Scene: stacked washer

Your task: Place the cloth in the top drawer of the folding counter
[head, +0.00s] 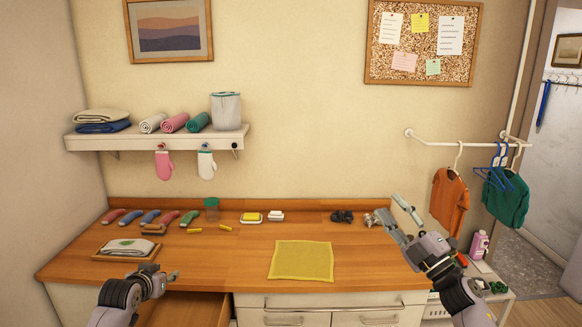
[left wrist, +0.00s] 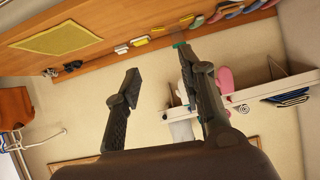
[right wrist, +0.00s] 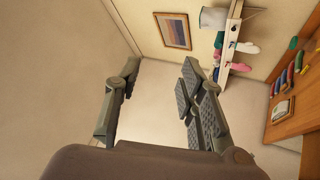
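A flat yellow cloth (head: 302,261) lies on the wooden folding counter (head: 225,262), right of its middle. It also shows at the upper left of the left wrist view (left wrist: 58,38). A wood-lined drawer (head: 190,309) stands open below the counter's front edge at the left; its inside is partly hidden by my left arm. My left gripper (head: 172,275) is open and empty, near the counter's front edge and left of the cloth. My right gripper (head: 388,208) is open and empty above the counter's right end, right of the cloth. Neither touches the cloth.
A folded white cloth on a tray (head: 125,248), several colored rolled items (head: 150,217), a soap dish (head: 251,217) and dark small items (head: 342,216) stand on the counter. A wall shelf (head: 157,140) holds towels. Closed drawers (head: 290,308) are below. Clothes hang at right (head: 449,200).

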